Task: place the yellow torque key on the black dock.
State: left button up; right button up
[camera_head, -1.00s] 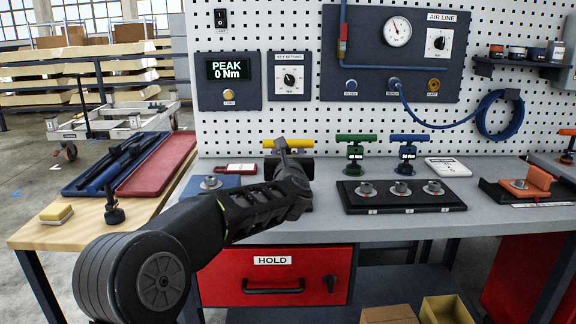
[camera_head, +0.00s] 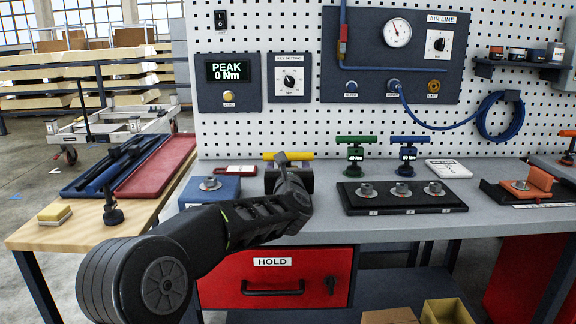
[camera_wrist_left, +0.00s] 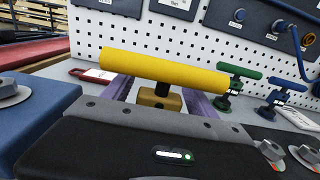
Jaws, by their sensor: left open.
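The yellow torque key shows its bar handle (camera_head: 288,156) behind my left wrist in the head view. In the left wrist view its yellow handle (camera_wrist_left: 165,70) lies across the picture, above a dark stem and a yellow block (camera_wrist_left: 160,101). My left gripper (camera_wrist_left: 162,95) is open, with one finger on each side of the block; contact is not clear. In the head view the wrist hides the gripper's (camera_head: 288,178) fingers and the key's foot. A black dock (camera_head: 403,208) with three round fittings lies to the right, apart from the key. My right gripper is out of view.
A blue block (camera_head: 225,187) with one fitting stands left of the key. Green (camera_head: 355,150) and blue (camera_head: 408,150) keys stand behind the black dock. A white card (camera_head: 448,168) and an orange holder (camera_head: 530,186) are farther right. Pegboard closes the back.

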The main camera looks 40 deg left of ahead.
pick_arm(q)
jog(key=shift+r+p, duration=0.2)
jog(key=shift+p, duration=0.1)
jog(key=b+v, duration=0.1)
jog(key=v, duration=1.1)
